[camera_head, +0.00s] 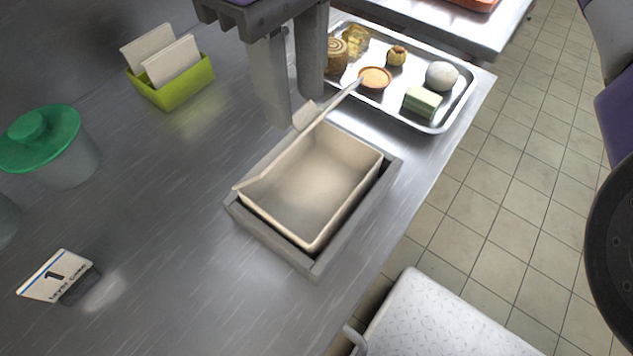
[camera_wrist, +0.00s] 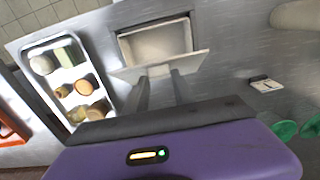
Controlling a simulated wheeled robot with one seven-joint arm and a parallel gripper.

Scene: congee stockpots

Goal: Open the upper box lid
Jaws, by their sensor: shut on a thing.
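The cream box (camera_head: 310,185) stands in a grey frame (camera_head: 285,249) on the steel counter, open-topped and empty inside. Its lid (camera_head: 270,165) stands raised along the box's back-left edge and shows almost edge-on in the head view. In the wrist view the lid (camera_wrist: 188,63) is a pale panel in front of the open box (camera_wrist: 155,43). My gripper (camera_head: 297,112) is behind the lid, with its fingers shut on the small lid handle (camera_head: 305,115). In the wrist view the fingertips (camera_wrist: 160,75) meet at the lid's outer face.
A metal tray (camera_head: 437,127) with several food pieces lies just behind the box, near the lid's far end. A green holder (camera_head: 185,91) with white cards, a green-lidded container (camera_head: 45,145) and a number sign (camera_head: 55,277) stand left. The counter between is clear.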

